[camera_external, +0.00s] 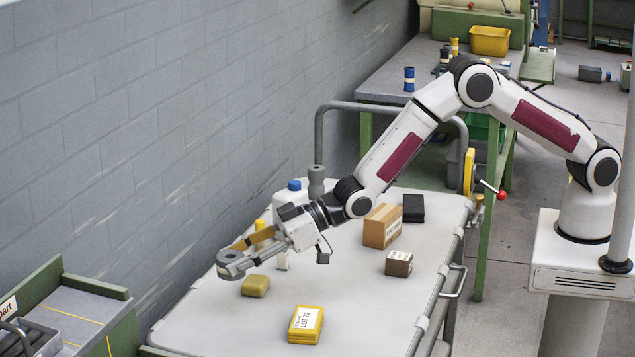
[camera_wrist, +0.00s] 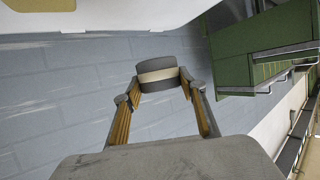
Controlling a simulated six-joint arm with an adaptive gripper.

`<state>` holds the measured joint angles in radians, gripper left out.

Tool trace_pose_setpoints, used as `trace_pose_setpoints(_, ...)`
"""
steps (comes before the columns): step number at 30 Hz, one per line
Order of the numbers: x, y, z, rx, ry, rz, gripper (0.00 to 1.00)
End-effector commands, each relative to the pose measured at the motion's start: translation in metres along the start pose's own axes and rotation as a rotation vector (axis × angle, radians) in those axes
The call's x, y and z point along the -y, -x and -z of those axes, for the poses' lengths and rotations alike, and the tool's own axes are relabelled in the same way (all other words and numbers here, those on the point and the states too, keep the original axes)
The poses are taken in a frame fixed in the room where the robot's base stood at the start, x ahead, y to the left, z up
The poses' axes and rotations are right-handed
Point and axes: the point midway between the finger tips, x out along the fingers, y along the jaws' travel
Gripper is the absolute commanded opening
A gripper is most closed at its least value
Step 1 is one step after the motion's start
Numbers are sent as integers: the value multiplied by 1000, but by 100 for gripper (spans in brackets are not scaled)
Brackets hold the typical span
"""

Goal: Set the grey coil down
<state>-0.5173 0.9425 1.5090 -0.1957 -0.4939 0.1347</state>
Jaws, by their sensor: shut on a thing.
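The grey coil (camera_external: 232,260) is a short thick ring held at the tip of my gripper (camera_external: 237,255), above the far left part of the white cart top (camera_external: 370,290). It also shows in the wrist view as a grey cylinder with a pale band (camera_wrist: 156,74), between the ends of my gripper's two fingers (camera_wrist: 160,95). My gripper is shut on the coil. In the external view, the coil's height above the cart top is hard to judge.
Near the coil lie an olive block (camera_external: 255,286) and a yellow LOT 72 block (camera_external: 306,325). A brown box (camera_external: 399,263), a cardboard box (camera_external: 382,227) and a black block (camera_external: 413,208) stand to the right. A blue-capped bottle (camera_external: 290,190) is behind my gripper. The front right top is clear.

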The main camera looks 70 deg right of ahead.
Motion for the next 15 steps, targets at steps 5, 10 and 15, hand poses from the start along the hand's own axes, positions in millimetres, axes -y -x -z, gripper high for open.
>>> trace_pose_setpoints(5,0,0,0,-1,0,0,17)
trace_pose_setpoints(10,0,-4,-10,-1,0,0,17)
trace_pose_setpoints(15,0,-12,-31,1,1,0,17)
